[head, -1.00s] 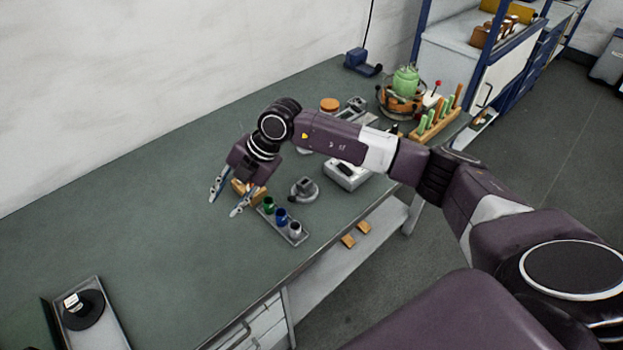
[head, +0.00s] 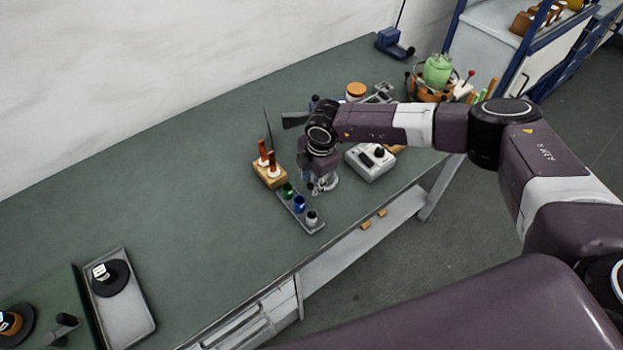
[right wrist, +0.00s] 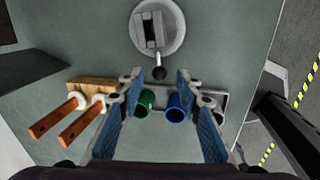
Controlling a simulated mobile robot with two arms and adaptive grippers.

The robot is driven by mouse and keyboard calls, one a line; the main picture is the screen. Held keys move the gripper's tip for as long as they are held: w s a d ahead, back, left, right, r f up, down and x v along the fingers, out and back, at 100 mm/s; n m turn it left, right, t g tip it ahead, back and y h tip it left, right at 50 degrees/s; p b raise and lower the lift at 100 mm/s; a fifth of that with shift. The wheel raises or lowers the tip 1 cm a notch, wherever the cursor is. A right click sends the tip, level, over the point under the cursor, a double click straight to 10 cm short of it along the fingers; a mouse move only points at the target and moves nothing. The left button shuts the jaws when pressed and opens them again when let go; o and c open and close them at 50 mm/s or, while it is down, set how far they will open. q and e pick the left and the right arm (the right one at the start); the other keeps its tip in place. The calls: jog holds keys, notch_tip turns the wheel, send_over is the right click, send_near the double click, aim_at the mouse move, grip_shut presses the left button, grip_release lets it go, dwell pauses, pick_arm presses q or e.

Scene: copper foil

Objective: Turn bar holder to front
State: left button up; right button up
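A round grey base with a raised clamp-like block and a dark-knobbed lever (right wrist: 158,30) lies ahead of my right gripper in the right wrist view. It may be the bar holder; I cannot be sure. The lever points towards the gripper. In the head view this piece (head: 329,182) is partly hidden by the gripper. My right gripper (right wrist: 160,77) is open and empty, its fingertips apart, over the bench just short of the lever knob. In the head view the gripper (head: 314,188) points down, close to the piece. My left gripper is not in view.
A grey tray (head: 312,225) with green, blue and white cups lies beneath the fingers. A wooden block (head: 268,178) with two brown-handled tools stands left of it. A white device (head: 370,163) stands to the right. The bench left of the block is clear.

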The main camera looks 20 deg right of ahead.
jog(key=shift+w+f, duration=0.2)
jog(key=shift+f, duration=0.6)
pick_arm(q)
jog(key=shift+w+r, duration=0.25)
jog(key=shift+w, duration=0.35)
pick_arm(e)
jog(key=shift+a, duration=0.1)
jog(key=shift+c, duration=0.4)
grip_shut()
